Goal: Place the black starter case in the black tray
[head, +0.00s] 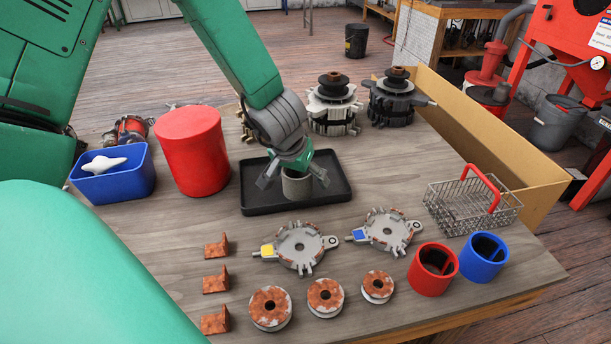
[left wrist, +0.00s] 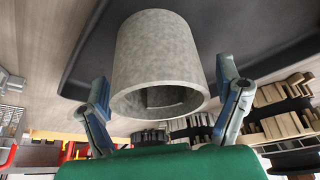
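A hollow cylindrical case (head: 297,187), grey rather than black in these pictures, stands in the black tray (head: 335,198) at the table's middle. It also shows in the left wrist view (left wrist: 158,62), with its open end towards the camera and dark tray surface behind it. My left gripper (head: 293,178) is over the tray with its fingers spread on either side of the case. In the left wrist view a gap shows between each finger and the case wall, so the left gripper (left wrist: 165,100) is open. My right gripper is not in view.
A red canister (head: 192,150) and a blue bin (head: 115,178) stand left of the tray. Two alternators (head: 333,104) stand behind it. Stator plates (head: 299,247), copper-coloured parts (head: 270,307), red and blue cups (head: 433,270) and a wire basket (head: 472,208) occupy the front and right.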

